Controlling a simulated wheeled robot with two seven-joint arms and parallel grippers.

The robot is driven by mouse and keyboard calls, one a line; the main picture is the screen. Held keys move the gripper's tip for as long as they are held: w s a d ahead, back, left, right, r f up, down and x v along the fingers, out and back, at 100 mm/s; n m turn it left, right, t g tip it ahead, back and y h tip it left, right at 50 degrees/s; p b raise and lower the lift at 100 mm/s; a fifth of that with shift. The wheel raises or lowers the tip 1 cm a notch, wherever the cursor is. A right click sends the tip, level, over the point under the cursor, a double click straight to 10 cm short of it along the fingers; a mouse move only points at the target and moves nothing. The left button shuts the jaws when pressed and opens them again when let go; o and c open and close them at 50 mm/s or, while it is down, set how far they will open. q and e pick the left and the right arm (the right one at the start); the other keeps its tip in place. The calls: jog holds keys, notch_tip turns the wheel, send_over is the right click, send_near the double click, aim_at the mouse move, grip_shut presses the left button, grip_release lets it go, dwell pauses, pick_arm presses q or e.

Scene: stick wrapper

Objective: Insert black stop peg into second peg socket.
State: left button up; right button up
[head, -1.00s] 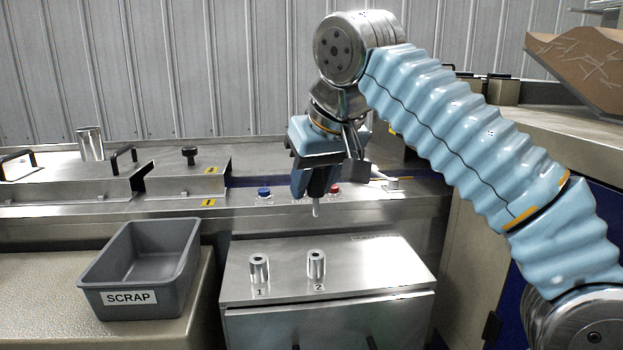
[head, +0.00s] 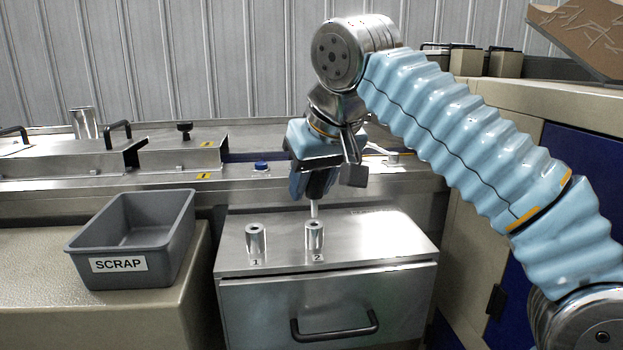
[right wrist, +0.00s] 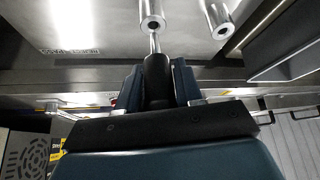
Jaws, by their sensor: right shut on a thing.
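My right gripper (head: 316,193) is shut on the black stop peg (right wrist: 157,78), with its silver pin (head: 314,210) pointing down. The second peg socket (head: 314,236) is an upright silver cylinder with a dark hole, marked 2, on the steel cabinet top. The pin's lower end is at or just behind the socket's upper rim in the head view. In the right wrist view the pin tip is close to the rim of the same socket (right wrist: 152,22); whether it touches cannot be told. My left gripper is not in view.
Socket 1 (head: 255,240) stands to the left on the cabinet top (head: 380,245). A grey SCRAP bin (head: 118,264) stands further left. A machine with handled covers (head: 180,155) and a blue button (head: 261,166) lies behind. The cabinet top right of socket 2 is clear.

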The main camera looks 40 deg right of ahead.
jog(key=shift+f+b, duration=1.3)
jog(key=shift+f, duration=0.55)
jog(key=shift+f, duration=0.15)
jog(key=o, duration=1.1)
jog(key=p+v, duration=0.4)
jog(key=v, duration=0.9)
jog(key=shift+s+r+p, duration=0.2)
jog(key=shift+r+p, duration=0.1)
jog(key=shift+r, duration=0.05)
